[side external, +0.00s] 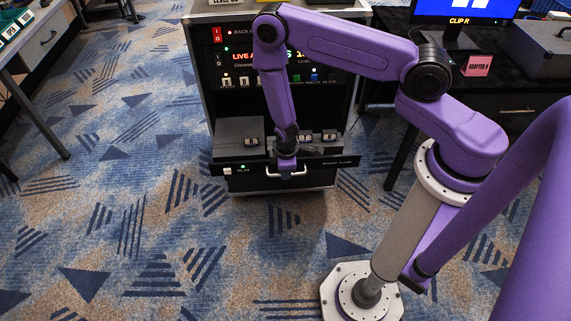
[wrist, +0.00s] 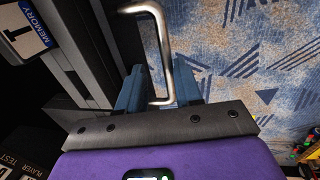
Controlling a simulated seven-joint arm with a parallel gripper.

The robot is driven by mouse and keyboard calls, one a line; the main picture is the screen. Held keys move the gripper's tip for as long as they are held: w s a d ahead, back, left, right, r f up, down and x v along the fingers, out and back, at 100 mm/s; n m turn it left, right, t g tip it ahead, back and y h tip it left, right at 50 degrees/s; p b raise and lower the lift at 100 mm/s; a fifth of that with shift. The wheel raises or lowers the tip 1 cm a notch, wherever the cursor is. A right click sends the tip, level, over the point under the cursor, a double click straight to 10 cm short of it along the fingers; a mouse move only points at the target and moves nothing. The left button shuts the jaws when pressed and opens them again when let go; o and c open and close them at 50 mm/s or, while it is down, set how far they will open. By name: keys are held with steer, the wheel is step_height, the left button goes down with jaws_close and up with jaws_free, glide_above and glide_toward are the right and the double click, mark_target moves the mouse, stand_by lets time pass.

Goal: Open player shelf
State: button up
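The player shelf (side external: 315,161) is a wide dark drawer front low on the rack, with a green light and a small white label at its left. It stands forward of the rack, partly out. Its bent metal handle (side external: 300,173) also shows in the wrist view (wrist: 160,45). My gripper (side external: 286,168) is at this handle. In the wrist view its two blue fingers (wrist: 163,80) stand on either side of the handle's bar, the left one between bar and drawer front. I cannot tell whether they are clamped on it.
The rack (side external: 205,75) has a red-lit display above the shelf. A table (side external: 45,110) stands at the left, and a dark desk with a monitor (side external: 465,12) and a grey case (side external: 540,50) at the right. The patterned carpet (side external: 140,235) in front of the shelf is clear.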

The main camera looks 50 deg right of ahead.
step_height(320, 180, up, 17)
steer(key=s+a, duration=0.2)
steer(key=shift+s, duration=0.15)
stand_by(0.6)
steer(key=shift+a+r, duration=0.1)
